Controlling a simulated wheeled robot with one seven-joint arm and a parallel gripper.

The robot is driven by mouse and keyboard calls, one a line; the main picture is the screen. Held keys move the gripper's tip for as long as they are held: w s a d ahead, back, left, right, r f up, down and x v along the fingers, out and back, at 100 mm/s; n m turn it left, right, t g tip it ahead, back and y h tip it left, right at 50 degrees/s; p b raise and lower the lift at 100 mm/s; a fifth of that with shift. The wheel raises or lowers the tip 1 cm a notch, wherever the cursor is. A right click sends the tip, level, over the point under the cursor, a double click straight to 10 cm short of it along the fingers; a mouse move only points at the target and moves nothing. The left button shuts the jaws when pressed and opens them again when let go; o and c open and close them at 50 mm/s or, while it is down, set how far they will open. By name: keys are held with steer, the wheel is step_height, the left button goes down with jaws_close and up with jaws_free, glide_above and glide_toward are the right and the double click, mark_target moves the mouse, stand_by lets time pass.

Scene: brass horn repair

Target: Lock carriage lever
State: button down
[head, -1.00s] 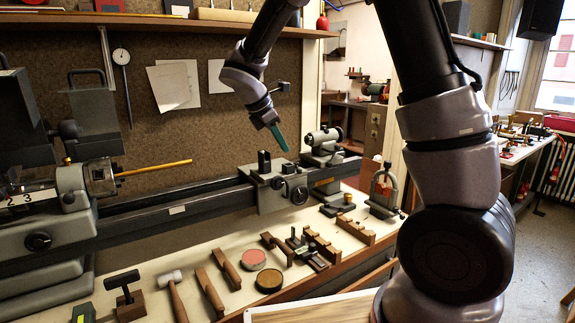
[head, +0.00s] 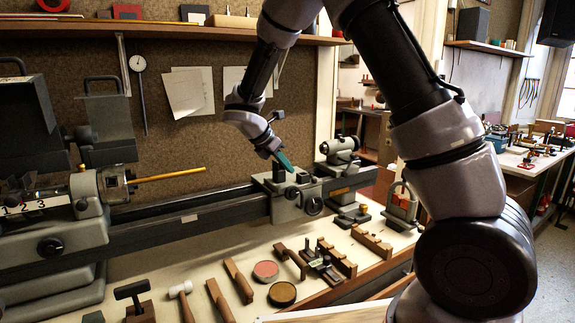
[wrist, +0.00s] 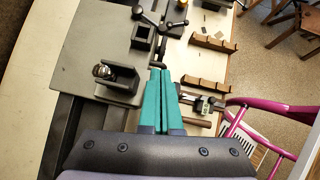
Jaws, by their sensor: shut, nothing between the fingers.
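The grey carriage (head: 284,208) sits on the dark lathe bed (head: 160,222), toward its right end. Dark round controls (head: 314,205) show on its front. In the wrist view its flat grey top (wrist: 90,40) carries a black block with a round metal part (wrist: 103,72) and a square black socket (wrist: 143,36). A dark handle with ball ends (wrist: 175,24) lies just beyond; I cannot tell if it is the lock lever. My gripper (head: 290,168) has its teal fingers together and empty. It also shows in the wrist view (wrist: 160,71), above the carriage's edge, beside the black block.
A grey tailstock (head: 340,150) stands right of the carriage. The headstock (head: 55,240) with a brass rod (head: 170,174) is at left. A pink frame (wrist: 240,130) shows in the wrist view.

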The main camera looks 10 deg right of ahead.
mark_target(312, 178)
steer(key=w+d+f, duration=0.4)
steer(key=d+f, duration=0.1)
steer(key=d, duration=0.2)
steer(key=shift+f, duration=0.4)
steer(key=shift+d+n, duration=0.25)
steer(key=shift+n, duration=0.15)
